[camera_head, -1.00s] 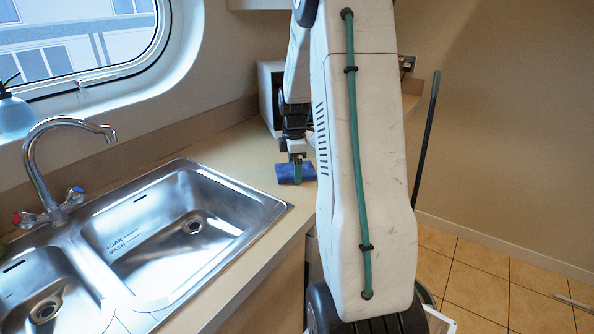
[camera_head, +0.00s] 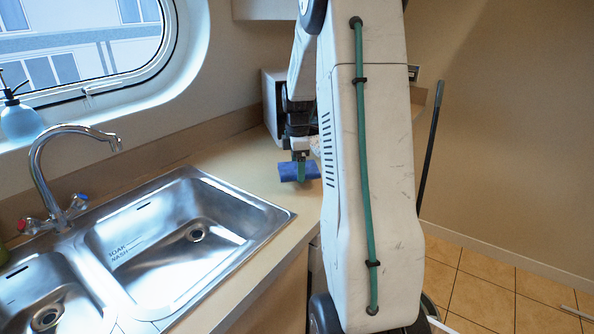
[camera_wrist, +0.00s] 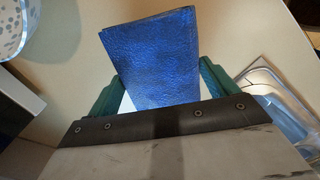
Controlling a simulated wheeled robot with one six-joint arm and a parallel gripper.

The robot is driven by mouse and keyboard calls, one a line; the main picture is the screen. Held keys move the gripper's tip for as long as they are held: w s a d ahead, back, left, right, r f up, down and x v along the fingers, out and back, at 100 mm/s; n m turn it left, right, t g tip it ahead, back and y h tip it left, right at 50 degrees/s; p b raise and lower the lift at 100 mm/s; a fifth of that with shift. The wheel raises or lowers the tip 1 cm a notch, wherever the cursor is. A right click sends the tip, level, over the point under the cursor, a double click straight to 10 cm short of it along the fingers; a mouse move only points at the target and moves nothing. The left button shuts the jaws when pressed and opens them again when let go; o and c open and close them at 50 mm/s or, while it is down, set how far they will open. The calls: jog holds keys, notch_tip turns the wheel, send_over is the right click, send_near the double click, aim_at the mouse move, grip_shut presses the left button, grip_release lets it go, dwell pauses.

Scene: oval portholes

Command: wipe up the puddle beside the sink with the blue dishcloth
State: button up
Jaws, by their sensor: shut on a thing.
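The blue dishcloth (camera_head: 298,171) is at the counter beyond the right end of the sink (camera_head: 190,235). My gripper (camera_head: 301,158) is shut on it from above. In the wrist view the folded cloth (camera_wrist: 150,60) sticks out between my two green fingers (camera_wrist: 160,85). I cannot tell whether the cloth touches the counter. The sink's steel rim (camera_wrist: 268,82) shows at the right of the wrist view. I cannot make out a puddle in either view; my arm and the cloth hide part of the counter (camera_head: 235,160).
A chrome tap (camera_head: 40,170) stands behind the sink, with a spray bottle (camera_head: 20,120) on the sill. A box-shaped appliance (camera_head: 270,100) is behind my gripper. A patterned bowl-like thing (camera_wrist: 25,28) shows in the wrist view. Counter between sink and cloth is free.

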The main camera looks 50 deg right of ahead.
jog(key=s+r, duration=0.1)
jog(key=r, duration=0.1)
jog(key=a+r, duration=0.1)
jog(key=s+a+r, duration=0.1)
jog(key=r, duration=0.1)
jog(key=shift+s+r, duration=0.3)
jog(key=shift+r, duration=0.05)
jog(key=shift+d, duration=0.1)
